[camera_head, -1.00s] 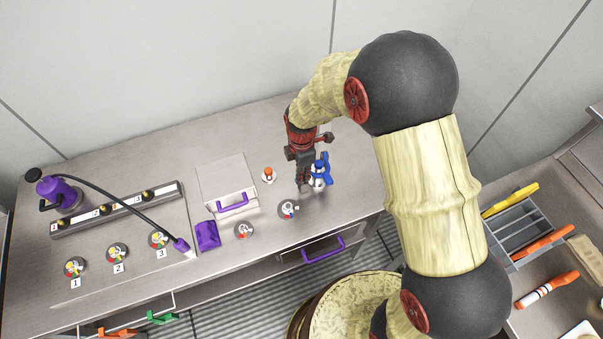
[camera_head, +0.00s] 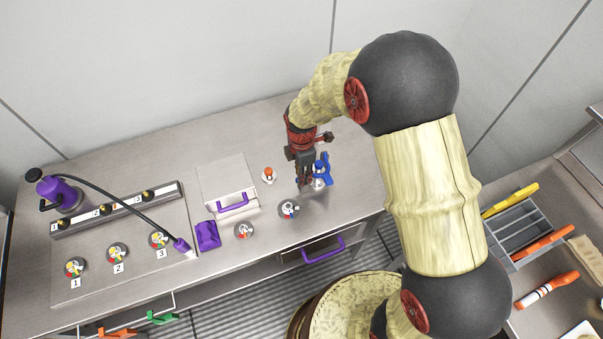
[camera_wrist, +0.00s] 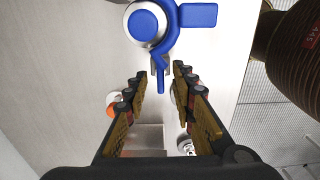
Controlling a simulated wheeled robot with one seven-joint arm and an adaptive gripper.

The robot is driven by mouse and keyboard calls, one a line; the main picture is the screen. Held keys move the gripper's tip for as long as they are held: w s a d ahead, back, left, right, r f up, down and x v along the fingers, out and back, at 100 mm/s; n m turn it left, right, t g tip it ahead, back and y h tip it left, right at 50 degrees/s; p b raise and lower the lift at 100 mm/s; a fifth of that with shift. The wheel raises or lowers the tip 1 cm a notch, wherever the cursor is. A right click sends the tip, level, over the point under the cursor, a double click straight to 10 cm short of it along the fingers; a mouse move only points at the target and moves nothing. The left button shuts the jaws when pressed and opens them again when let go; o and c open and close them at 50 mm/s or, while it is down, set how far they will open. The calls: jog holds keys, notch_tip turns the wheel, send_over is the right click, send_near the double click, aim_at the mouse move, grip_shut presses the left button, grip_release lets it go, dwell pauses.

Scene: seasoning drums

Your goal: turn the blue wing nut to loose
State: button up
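The blue wing nut (camera_head: 322,167) sits on a round metal base on the table, just right of my gripper (camera_head: 304,184) in the head view. In the wrist view the blue wing nut (camera_wrist: 144,22) is at the top. One flat wing points right, and a narrow wing points down toward my gripper (camera_wrist: 160,78). The tip of that narrow wing lies between my two fingertips, with a visible gap on each side. My gripper is open and holds nothing. In the head view my fingers partly overlap the nut's base.
A small orange-topped fitting (camera_head: 268,175) stands left of my gripper. A metal box with a purple handle (camera_head: 233,202) stands further left. The table behind the nut is clear.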

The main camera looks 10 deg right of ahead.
jog(key=shift+r, duration=0.1)
notch_tip(320, 180, up, 12)
dwell(0.5)
dwell(0.5)
jog(key=s+d+r+m+t+b, duration=0.2)
jog(key=s+d+r+m, duration=0.4)
jog(key=s+m, duration=0.4)
jog(key=s+d+r+m+t+b, duration=0.3)
jog(key=s+d+r+m+b, duration=0.2)
jog(key=s+m, duration=0.6)
jog(key=d+r, duration=0.1)
jog(key=d, duration=0.1)
jog(key=shift+d+r+t, duration=0.3)
